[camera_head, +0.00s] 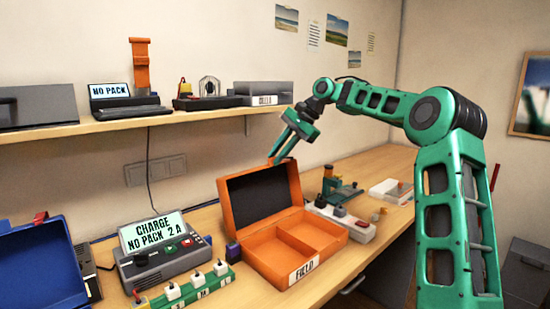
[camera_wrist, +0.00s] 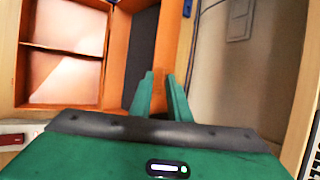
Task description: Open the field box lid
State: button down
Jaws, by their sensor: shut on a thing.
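The orange field box (camera_head: 308,244) stands on the workbench with a "FIELD" label on its front. Its lid (camera_head: 258,194) is raised and stands upright at the back, with its dark inner face toward the head camera. The two compartments inside the box look empty. My gripper (camera_head: 283,150) is at the top edge of the lid, with its fingers pointing down. In the wrist view the gripper's fingers (camera_wrist: 160,92) are shut on the orange lid edge (camera_wrist: 170,50), and the open box (camera_wrist: 63,90) shows to the left.
A charger (camera_head: 160,258) reading "CHARGE NO PACK 2 A" and a green power strip (camera_head: 187,290) stand left of the box. A blue case (camera_head: 42,265) is at far left. A white strip (camera_head: 342,221) lies close on the right. A shelf (camera_head: 150,125) with devices hangs behind.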

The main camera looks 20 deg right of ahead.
jog(key=c, duration=1.9)
grip_release()
jog(key=shift+c, duration=0.2)
jog(key=shift+d+r, duration=0.1)
jog(key=v, duration=1)
jog(key=shift+r, duration=0.2)
jog(key=shift+d, duration=0.1)
